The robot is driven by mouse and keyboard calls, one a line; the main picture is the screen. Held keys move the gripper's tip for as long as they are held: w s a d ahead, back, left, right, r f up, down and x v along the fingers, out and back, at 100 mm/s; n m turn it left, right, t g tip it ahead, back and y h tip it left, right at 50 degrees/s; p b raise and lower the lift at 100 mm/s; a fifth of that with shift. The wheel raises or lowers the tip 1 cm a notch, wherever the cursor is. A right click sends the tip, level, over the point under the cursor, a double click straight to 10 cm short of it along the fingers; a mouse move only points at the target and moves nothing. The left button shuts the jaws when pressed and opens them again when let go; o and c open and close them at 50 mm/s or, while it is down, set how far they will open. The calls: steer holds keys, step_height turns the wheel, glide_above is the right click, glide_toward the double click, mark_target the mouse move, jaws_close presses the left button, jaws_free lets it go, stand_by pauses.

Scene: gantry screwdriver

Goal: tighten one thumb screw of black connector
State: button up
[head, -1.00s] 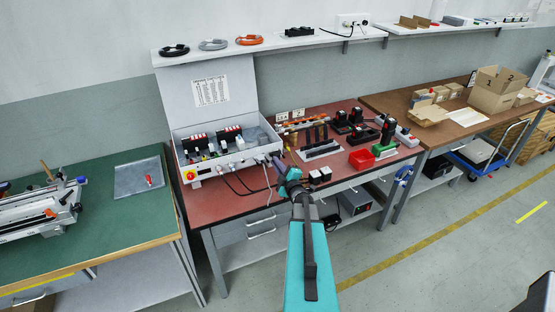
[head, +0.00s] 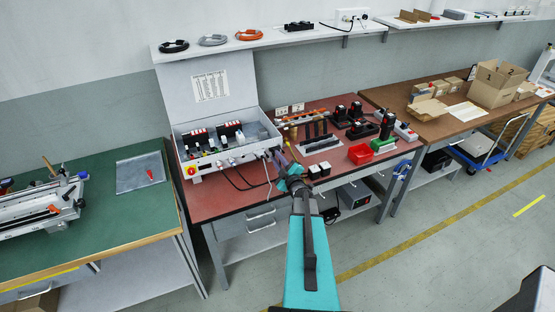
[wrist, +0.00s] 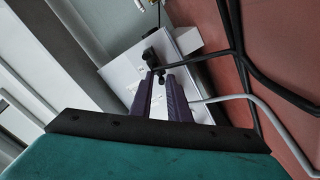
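The black connector (wrist: 152,58) is on the front face of the grey control box (wrist: 130,80) in the wrist view. A small dark knob-like part (wrist: 160,76), perhaps a thumb screw, shows at its near side. My gripper (wrist: 159,80) points at it with two purple fingers. A gap shows between the fingers, and their tips are at or around the dark part. I cannot tell whether they touch it. In the head view my gripper (head: 274,153) is at the right end of the box front (head: 222,165), and the connector is too small to make out.
Black and grey cables (wrist: 225,97) run beside my gripper, over the red bench top (wrist: 270,40). The green table (head: 110,215) is at left.

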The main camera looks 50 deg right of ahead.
steer(key=shift+s+a, duration=0.15)
steer(key=shift+a, duration=0.1)
steer(key=shift+b+v, duration=0.85)
steer(key=shift+v, duration=1.2)
steer(key=v, duration=0.9)
steer(key=shift+s+b, duration=0.2)
steer(key=shift+b, duration=0.1)
